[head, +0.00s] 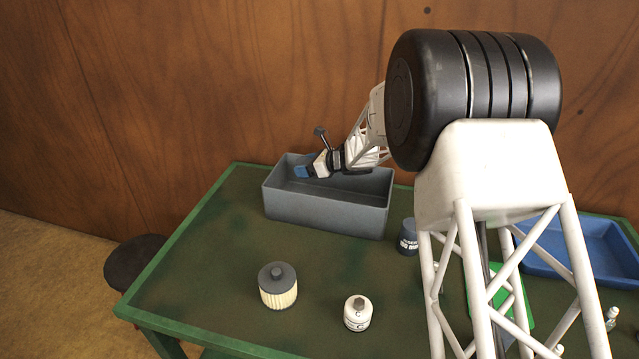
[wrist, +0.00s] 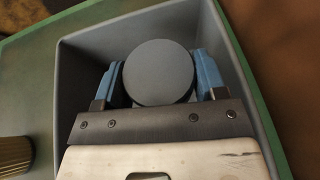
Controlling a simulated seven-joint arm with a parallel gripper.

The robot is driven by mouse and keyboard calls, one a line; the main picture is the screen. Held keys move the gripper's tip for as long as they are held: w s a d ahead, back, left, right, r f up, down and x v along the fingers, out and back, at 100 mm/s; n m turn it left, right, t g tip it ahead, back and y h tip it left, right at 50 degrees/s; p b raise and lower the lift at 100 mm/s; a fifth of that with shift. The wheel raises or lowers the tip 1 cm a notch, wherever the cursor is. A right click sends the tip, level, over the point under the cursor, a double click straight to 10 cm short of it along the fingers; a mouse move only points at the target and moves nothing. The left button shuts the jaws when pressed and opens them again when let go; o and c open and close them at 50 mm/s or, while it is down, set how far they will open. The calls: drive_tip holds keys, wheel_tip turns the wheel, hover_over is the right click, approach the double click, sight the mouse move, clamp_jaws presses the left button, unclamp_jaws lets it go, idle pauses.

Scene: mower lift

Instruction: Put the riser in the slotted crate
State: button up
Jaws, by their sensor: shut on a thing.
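A dark grey round, flat-topped piece (wrist: 159,72), which I take for the riser, sits between the two blue fingers of my gripper (wrist: 162,80). The gripper is shut on it. In the head view my gripper (head: 304,172) reaches down at the left part of a plain grey crate (head: 325,213), its blue fingertips around rim height. The wrist view shows the piece over the inside of this grey crate (wrist: 80,66). I see no slots in its visible walls. The piece cannot be made out in the head view, and its underside is hidden, so I cannot tell whether it touches the floor.
On the green table (head: 205,250) stand a pleated filter with a dark cap (head: 278,287), a white jar (head: 358,313) and a dark labelled jar (head: 407,238). A blue tray (head: 575,250) is at the right, partly behind my arm. A dark stool (head: 135,262) stands left of the table.

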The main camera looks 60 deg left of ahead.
drive_tip(key=shift+f, duration=2.85)
drive_tip(key=shift+f, duration=1.85)
drive_tip(key=shift+f, duration=0.15)
drive_tip(key=o, duration=1)
